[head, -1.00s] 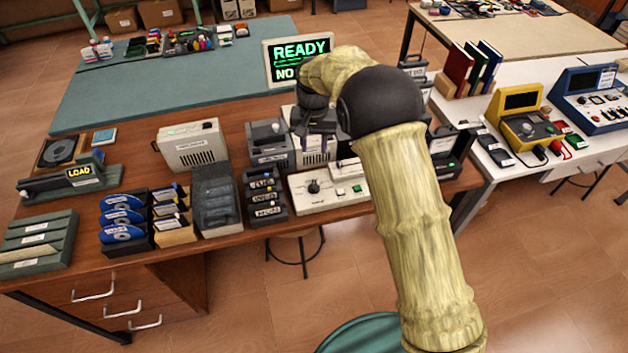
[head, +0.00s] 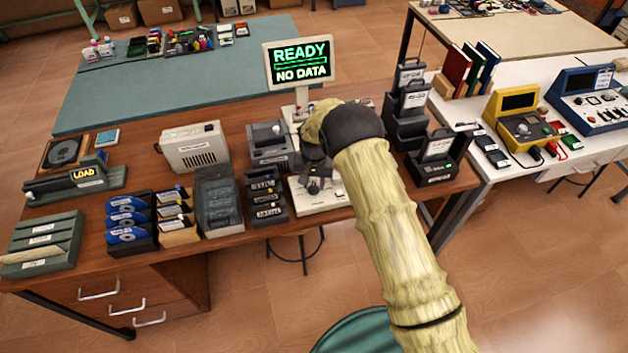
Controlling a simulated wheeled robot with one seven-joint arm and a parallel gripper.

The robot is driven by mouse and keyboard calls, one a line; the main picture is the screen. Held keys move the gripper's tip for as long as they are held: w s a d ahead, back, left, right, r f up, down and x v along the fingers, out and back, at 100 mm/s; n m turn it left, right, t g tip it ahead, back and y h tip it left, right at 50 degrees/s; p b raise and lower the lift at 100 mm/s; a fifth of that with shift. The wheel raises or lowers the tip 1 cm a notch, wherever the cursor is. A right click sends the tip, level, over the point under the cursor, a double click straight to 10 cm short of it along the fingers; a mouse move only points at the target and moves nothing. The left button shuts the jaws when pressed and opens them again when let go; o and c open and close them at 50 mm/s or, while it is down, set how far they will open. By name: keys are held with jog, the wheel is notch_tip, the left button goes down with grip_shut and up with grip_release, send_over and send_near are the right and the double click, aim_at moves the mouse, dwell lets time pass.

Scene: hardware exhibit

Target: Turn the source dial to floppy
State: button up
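The white control panel (head: 325,201) stands at the front edge of the brown desk, below the monitor. Its dark round source dial is hidden or nearly hidden behind my gripper. My gripper (head: 315,180) is a small dark shape over the left part of the panel, where the dial is. I cannot tell whether it touches the dial, or whether its fingers are open or shut. The dial's setting and labels cannot be read.
A rack of dark cartridges (head: 265,196) stands close left of the panel. A grey drive box (head: 270,143) is behind it. An open dark case (head: 440,157) and upright dark holders (head: 408,105) stand to the right. A beige box (head: 195,146) is farther left.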

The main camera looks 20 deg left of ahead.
jog(key=shift+s, duration=0.25)
jog(key=shift+w, duration=0.15)
grip_shut()
